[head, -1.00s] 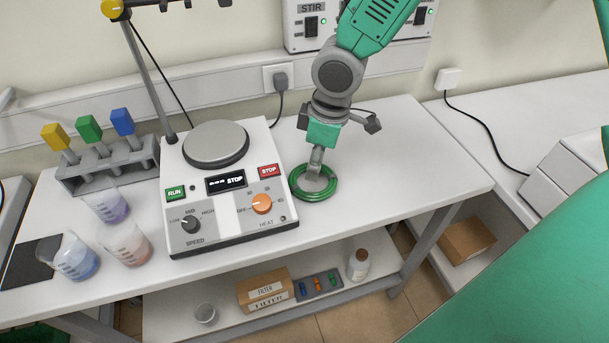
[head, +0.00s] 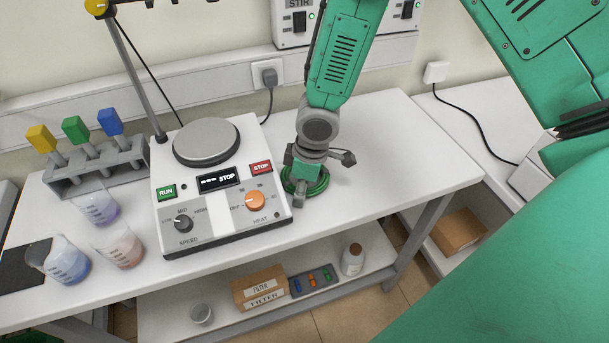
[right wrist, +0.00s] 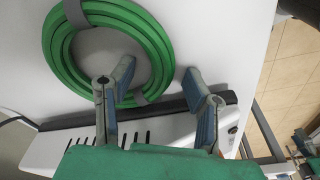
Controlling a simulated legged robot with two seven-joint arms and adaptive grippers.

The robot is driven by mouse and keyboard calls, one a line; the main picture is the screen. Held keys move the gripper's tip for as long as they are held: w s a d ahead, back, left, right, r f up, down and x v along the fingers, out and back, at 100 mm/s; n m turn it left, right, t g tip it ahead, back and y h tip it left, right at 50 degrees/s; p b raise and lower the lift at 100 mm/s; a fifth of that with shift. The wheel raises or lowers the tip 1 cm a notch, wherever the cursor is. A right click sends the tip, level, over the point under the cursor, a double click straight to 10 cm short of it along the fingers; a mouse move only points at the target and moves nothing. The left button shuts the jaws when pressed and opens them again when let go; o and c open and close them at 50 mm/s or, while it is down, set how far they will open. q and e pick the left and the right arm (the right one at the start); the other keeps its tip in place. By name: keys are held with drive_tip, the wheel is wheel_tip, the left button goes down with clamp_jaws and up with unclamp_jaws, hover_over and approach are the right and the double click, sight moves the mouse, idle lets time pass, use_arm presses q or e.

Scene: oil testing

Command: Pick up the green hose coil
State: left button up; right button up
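The green hose coil (head: 318,187) lies flat on the white bench, just right of the hotplate stirrer (head: 220,235). In the head view my right gripper (head: 299,197) is low over the coil and hides part of it. The right wrist view shows the coil (right wrist: 160,62) with grey bands around it. There my right gripper (right wrist: 158,74) is open. One finger is over the coil's inner opening and the other is outside its rim, with a stretch of the ring between them.
The stirrer stands close to the left of the coil. Beakers (head: 66,262) and a rack (head: 95,168) with coloured-handled tools are farther left. The bench (head: 410,150) is clear to the right. A lower shelf holds a filter box (head: 260,288) and a bottle (head: 352,260).

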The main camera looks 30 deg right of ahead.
drive_tip(key=shift+a, duration=0.1)
clamp_jaws()
drive_tip(key=shift+d, duration=0.25)
drive_tip(key=shift+r, duration=0.3)
wheel_tip(320, 180, up, 9)
drive_tip(key=shift+r, duration=0.2)
